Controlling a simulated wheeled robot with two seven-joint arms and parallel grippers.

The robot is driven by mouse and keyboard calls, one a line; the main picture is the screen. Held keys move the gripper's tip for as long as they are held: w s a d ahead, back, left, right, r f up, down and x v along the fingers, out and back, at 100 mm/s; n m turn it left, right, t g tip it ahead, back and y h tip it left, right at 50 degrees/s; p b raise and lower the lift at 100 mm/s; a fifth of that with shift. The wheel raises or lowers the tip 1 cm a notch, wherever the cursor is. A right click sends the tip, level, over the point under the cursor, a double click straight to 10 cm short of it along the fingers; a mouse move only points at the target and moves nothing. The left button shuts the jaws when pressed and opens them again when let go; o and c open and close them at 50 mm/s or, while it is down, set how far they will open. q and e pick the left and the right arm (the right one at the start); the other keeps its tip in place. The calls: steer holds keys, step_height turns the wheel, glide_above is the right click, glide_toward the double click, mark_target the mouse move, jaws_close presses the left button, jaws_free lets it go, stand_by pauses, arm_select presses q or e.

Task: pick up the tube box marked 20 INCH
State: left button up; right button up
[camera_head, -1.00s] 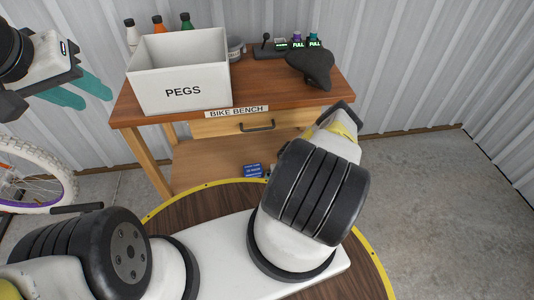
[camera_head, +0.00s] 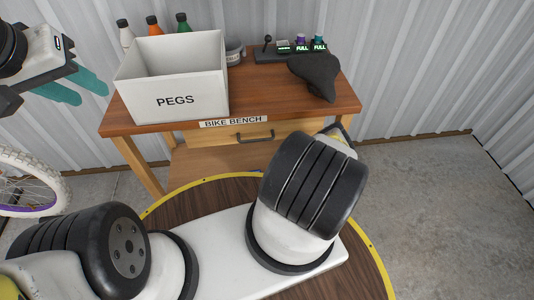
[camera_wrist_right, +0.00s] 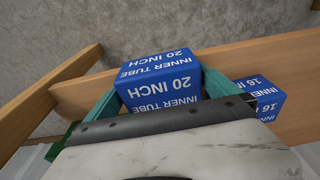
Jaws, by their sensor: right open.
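The blue tube box marked 20 INCH (camera_wrist_right: 160,80) sits in the middle of the right wrist view, with INNER TUBE 20 INCH on two faces. My right gripper (camera_wrist_right: 152,90) is open, with one teal finger on each side of this box. Whether the fingers touch it I cannot tell. A second blue box, marked 16 INCH (camera_wrist_right: 262,96), is just right of the right finger. In the head view my arm and the bench hide both boxes. My left gripper (camera_head: 80,88) is open and empty at the upper left.
The wooden bench (camera_head: 130,122) has a drawer and carries a white PEGS bin (camera_head: 175,95), bottles, a black saddle (camera_head: 316,72) and a small device. A bike wheel (camera_head: 30,183) stands at left. Concrete floor is clear at right.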

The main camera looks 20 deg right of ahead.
steer(key=shift+f, duration=0.25)
steer(key=c, duration=1.3)
steer(key=shift+w+r, duration=0.1)
steer(key=shift+r, duration=0.05)
